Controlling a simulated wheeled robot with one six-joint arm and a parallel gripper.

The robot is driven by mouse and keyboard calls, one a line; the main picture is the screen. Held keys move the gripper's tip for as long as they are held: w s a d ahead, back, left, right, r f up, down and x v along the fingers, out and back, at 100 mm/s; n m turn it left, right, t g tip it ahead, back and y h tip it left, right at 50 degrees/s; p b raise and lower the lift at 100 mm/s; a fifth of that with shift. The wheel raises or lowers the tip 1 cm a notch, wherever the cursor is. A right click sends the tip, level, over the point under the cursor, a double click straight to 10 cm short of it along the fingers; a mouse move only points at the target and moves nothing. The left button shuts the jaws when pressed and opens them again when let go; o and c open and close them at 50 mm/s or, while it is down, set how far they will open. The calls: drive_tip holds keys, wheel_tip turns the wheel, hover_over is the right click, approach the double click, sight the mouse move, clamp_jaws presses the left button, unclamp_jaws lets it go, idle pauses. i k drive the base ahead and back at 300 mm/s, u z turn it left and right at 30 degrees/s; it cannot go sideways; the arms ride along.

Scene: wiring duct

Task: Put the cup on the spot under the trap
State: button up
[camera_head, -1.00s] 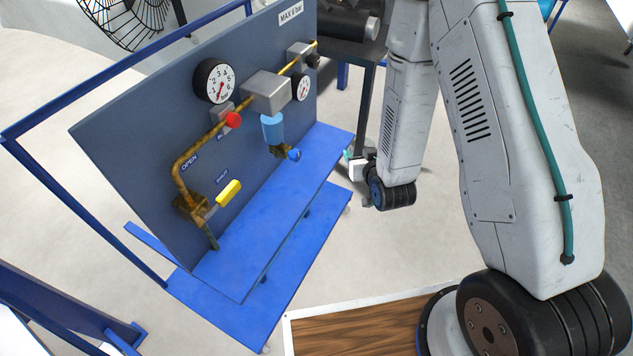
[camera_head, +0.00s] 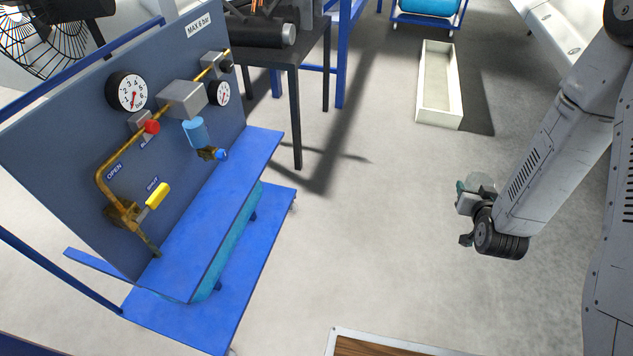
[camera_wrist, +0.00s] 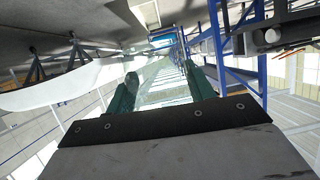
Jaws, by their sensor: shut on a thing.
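A clear, see-through cup (camera_head: 482,181) is held at my gripper (camera_head: 468,190), on the right over open floor. In the wrist view the clear cup (camera_wrist: 165,84) fills the gap between the two green fingers of my gripper (camera_wrist: 162,78), shut on it. The trap (camera_head: 194,132) is a light-blue bowl under the grey regulator on the panel. A small brass drain with a blue knob (camera_head: 221,154) hangs below it. The blue shelf (camera_head: 215,215) runs beneath the trap. No marked spot can be made out on it. My gripper is well to the right of shelf and trap.
The upright panel (camera_head: 75,150) carries gauges, a yellow lever (camera_head: 157,195) and a red knob (camera_head: 152,127). A black table (camera_head: 300,65) stands behind. A shallow white tray (camera_head: 425,108) lies on the floor. A wood-topped surface (camera_head: 365,346) is at the front. Floor between shelf and gripper is clear.

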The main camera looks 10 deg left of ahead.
sight(216, 186)
drive_tip(key=z, duration=0.3)
drive_tip(key=k, duration=0.45)
drive_tip(key=z, duration=0.5)
drive_tip(key=i, duration=1.65)
drive_tip(key=u, duration=1)
drive_tip(key=i, duration=1.05)
drive_tip(key=u, duration=1.4)
drive_tip(key=i, duration=0.35)
drive_tip(key=u, duration=0.25)
